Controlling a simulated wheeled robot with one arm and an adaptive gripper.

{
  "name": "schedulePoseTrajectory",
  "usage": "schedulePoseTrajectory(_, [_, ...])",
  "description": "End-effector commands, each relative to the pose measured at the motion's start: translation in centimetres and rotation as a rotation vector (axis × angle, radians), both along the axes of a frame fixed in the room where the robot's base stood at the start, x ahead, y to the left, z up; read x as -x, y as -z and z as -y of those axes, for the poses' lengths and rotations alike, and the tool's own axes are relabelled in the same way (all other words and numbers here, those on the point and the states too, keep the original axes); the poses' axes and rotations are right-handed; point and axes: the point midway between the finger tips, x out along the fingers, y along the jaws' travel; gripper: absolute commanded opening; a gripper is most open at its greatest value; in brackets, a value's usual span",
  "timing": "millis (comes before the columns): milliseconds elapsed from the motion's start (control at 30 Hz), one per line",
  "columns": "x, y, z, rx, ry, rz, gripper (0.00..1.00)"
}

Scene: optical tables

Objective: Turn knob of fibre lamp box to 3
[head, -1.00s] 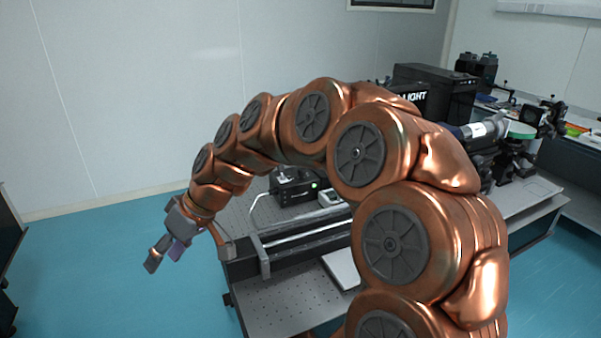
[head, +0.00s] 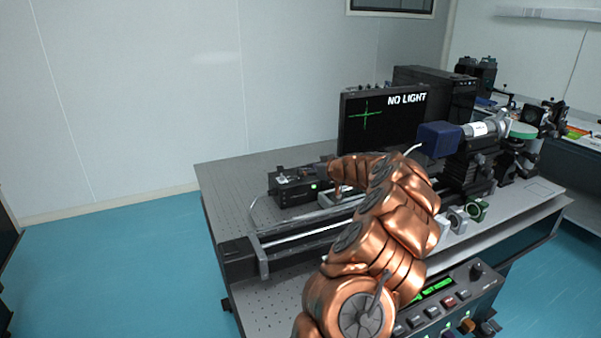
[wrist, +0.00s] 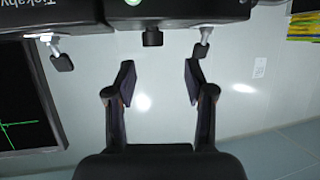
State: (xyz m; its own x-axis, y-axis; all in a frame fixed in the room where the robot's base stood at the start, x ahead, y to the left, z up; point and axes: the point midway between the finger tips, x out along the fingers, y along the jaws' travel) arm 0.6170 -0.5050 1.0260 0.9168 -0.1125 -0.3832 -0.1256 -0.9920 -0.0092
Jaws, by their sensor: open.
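The fibre lamp box seems to be the small black box (head: 292,188) with a green light on the optical table in the head view. A pale cable runs near its left side. My gripper (wrist: 160,78) is open and empty in the wrist view, with its two fingers apart. Beyond the fingertips, black housings (wrist: 185,10) cross the top edge, with a short dark knob-like part (wrist: 152,38) between two small silver and black levers. I cannot tell whether this is the lamp box. No dial numbers are readable. In the head view my arm largely hides the gripper, close right of the black box.
The optical table (head: 235,180) has clear room left of the box. A monitor (head: 370,125) reading NO LIGHT stands behind; part of it shows in the wrist view (wrist: 20,110). A blue block (head: 438,139) and optics stand right. A control unit (head: 450,300) is in front.

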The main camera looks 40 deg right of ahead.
Motion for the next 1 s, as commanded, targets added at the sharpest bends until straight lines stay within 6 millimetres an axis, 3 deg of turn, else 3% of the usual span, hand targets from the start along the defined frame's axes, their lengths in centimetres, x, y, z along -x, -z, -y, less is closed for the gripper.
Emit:
schedulePoseTrajectory(167, [0.0, 0.5, 1.1, 0.012, 0.016, -0.002, 0.54])
schedulePoseTrajectory(1000, [-6.2, 3.1, 1.7, 0.008, 0.013, -0.002, 0.54])
